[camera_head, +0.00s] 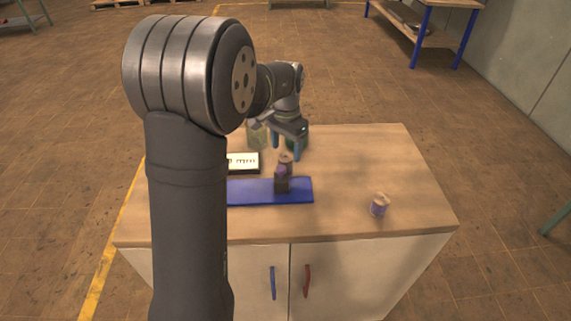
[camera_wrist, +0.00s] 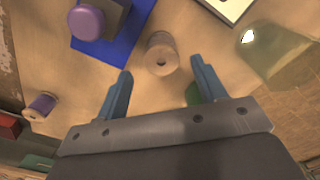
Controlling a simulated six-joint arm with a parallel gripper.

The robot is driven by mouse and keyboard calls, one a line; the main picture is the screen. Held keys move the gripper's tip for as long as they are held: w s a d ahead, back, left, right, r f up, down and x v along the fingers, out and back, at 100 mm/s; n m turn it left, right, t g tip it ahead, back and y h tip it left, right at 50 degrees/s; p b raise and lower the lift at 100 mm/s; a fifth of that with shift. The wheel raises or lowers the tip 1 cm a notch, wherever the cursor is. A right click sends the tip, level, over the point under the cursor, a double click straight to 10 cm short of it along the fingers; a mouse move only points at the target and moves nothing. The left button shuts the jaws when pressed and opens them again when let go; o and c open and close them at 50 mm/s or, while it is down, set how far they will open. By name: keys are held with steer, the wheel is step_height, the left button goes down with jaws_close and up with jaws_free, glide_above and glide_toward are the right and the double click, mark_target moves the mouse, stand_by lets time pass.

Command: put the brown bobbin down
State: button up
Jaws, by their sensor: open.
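The brown bobbin (camera_wrist: 161,58) stands upright on the wooden table, just beyond the fingertips and between their lines in the wrist view. In the head view it shows (camera_head: 286,158) behind a dark block. My gripper (camera_wrist: 161,72) is open and empty, with its two blue fingers apart and a gap to the bobbin on both sides. In the head view my gripper (camera_head: 287,154) hangs at the bobbin from the far side. The bobbin's foot is hidden there by the dark block.
A dark block (camera_head: 282,186) with a purple round top (camera_wrist: 87,22) stands on a blue plate (camera_head: 301,190). A purple bobbin (camera_head: 379,205) stands at the right. A framed sign (camera_head: 243,162) and a glass jar (camera_wrist: 275,50) are near the gripper. The table's right part is mostly clear.

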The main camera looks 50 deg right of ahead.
mark_target(285, 157)
step_height(285, 157, down, 5)
steer(key=shift+r, duration=0.15)
steer(key=shift+c, duration=0.2)
steer(key=shift+w, duration=0.1)
steer(key=c, duration=1.1)
